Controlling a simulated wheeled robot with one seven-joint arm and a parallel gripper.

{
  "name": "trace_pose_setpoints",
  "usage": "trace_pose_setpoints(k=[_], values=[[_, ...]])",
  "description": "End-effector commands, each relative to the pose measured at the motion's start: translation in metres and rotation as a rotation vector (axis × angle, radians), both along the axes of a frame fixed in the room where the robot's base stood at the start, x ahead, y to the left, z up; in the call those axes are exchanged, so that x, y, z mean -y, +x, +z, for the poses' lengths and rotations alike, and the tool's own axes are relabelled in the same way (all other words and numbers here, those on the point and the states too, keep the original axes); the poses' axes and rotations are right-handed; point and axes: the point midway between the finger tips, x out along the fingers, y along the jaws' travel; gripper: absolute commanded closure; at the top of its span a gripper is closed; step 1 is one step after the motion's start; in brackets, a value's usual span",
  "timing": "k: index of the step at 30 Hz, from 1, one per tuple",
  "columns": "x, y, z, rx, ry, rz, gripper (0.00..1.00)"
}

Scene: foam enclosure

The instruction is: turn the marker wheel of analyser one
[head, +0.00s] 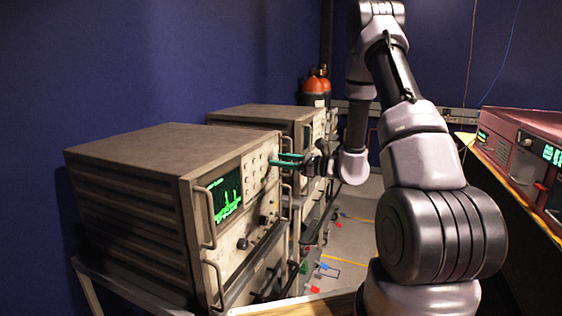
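A large beige-grey analyser (140,165) stands at the front left. Its lit screen (226,197) shows a green trace, and small buttons and knobs cover the panel right of it. My gripper (282,159) has green fingers that point left at the upper right of this panel, beside the front handle. I cannot tell whether the fingers touch the panel or hold anything. The marker wheel cannot be made out; the fingers and handle cover that part of the panel. No label telling which analyser is number one is readable.
A second similar analyser (262,113) stands just behind, partly covered by my arm. Metal handles (205,222) stick out from the near front panel. Orange-topped cylinders (317,85) stand at the back. Reddish instruments (525,145) line the right side. Coloured leads lie on the floor between.

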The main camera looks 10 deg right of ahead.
Motion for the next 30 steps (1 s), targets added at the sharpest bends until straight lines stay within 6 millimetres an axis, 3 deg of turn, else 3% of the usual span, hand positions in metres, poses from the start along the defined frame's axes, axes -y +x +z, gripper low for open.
trace_pose_setpoints(k=[1, 2, 14, 30], values=[[0.0, -0.0001, 0.0, 0.0, 0.0, 0.0, 0.9], [0.0, -0.0001, 0.0, 0.0, 0.0, 0.0, 1.0], [0.0001, -0.0004, 0.0, -0.055, 0.04, 0.001, 1.0], [-0.0003, -0.0011, 0.0001, -0.418, 0.303, 0.0, 1.0]])
